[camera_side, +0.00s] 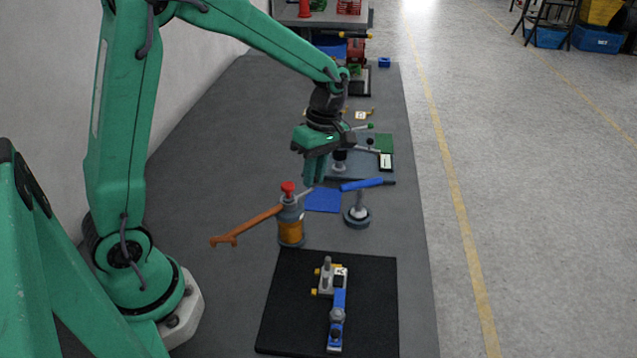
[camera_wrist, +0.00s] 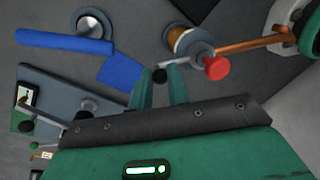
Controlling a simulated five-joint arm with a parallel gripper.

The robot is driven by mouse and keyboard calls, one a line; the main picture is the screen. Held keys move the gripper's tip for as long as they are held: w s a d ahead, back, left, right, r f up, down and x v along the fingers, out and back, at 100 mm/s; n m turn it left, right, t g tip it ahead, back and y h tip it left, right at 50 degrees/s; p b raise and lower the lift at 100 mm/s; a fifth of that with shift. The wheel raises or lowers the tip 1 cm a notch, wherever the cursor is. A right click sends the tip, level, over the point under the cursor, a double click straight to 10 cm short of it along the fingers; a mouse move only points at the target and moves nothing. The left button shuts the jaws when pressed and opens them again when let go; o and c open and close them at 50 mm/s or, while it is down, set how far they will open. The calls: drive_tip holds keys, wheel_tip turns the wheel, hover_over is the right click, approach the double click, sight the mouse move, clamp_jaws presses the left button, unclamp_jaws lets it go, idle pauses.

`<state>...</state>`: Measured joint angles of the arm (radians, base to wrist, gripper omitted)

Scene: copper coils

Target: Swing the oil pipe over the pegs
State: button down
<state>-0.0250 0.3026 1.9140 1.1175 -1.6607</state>
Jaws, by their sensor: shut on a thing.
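An oil can (camera_side: 291,232) with an amber body, grey top and red knob (camera_side: 288,188) stands upright on the bench; it also shows in the wrist view (camera_wrist: 183,39). A thin grey pipe (camera_side: 304,193) slants up from its top to my gripper (camera_side: 314,180). In the wrist view my gripper's fingers (camera_wrist: 162,86) are shut on the pipe's black end (camera_wrist: 160,75). A long copper-orange arm (camera_side: 246,226) reaches left from the can. On a black mat (camera_side: 288,325) stand grey upright pegs (camera_side: 326,271) by a blue bar (camera_side: 338,303).
A blue square (camera_side: 323,199), a blue rod (camera_side: 363,184) and a grey round base with a post (camera_side: 357,214) lie right of the can. A grey plate with a green block (camera_side: 385,143) is behind.

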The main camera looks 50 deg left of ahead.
drive_tip(key=a+n, duration=0.1)
drive_tip(key=n, duration=0.1)
drive_tip(key=a+n, duration=0.2)
drive_tip(key=n, duration=0.1)
drive_tip(key=shift+s, duration=0.4)
drive_tip(key=shift+a, duration=0.1)
drive_tip(key=c, duration=1.3)
unclamp_jaws()
drive_tip(key=shift+c, duration=0.2)
drive_tip(key=shift+r, duration=0.1)
wheel_tip(320, 180, up, 8)
drive_tip(key=w, duration=0.1)
drive_tip(key=shift+w+f, duration=0.15)
drive_tip(key=shift+f, duration=0.05)
